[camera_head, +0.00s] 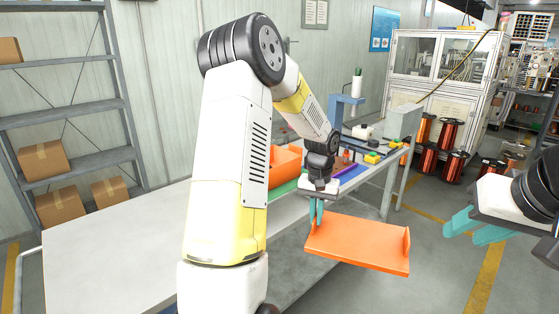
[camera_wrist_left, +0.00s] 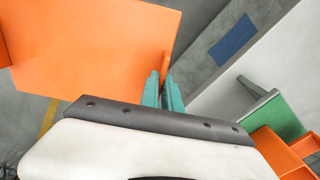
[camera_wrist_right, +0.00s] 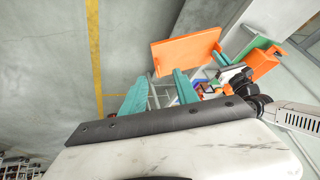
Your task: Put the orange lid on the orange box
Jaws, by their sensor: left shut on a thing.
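The orange lid (camera_head: 358,243) is a flat panel with raised end lips, held out past the table's front edge over the floor. My left gripper (camera_head: 318,210) is shut on its left end lip; the lid also shows in the left wrist view (camera_wrist_left: 95,45) and the right wrist view (camera_wrist_right: 185,50). The orange box (camera_head: 285,160) stands on the table behind my left arm, which hides part of it. Part of the box shows at the lower right of the left wrist view (camera_wrist_left: 285,155). My right gripper (camera_head: 468,225) is open and empty at the right, apart from the lid.
The white table (camera_head: 110,235) has clear space at left. A green piece (camera_wrist_left: 280,120) lies by the box. Small tools and blocks (camera_head: 372,158) crowd the table's far end. Copper-coloured spools (camera_head: 448,135) stand on the floor behind. A shelf (camera_head: 75,75) holds cartons.

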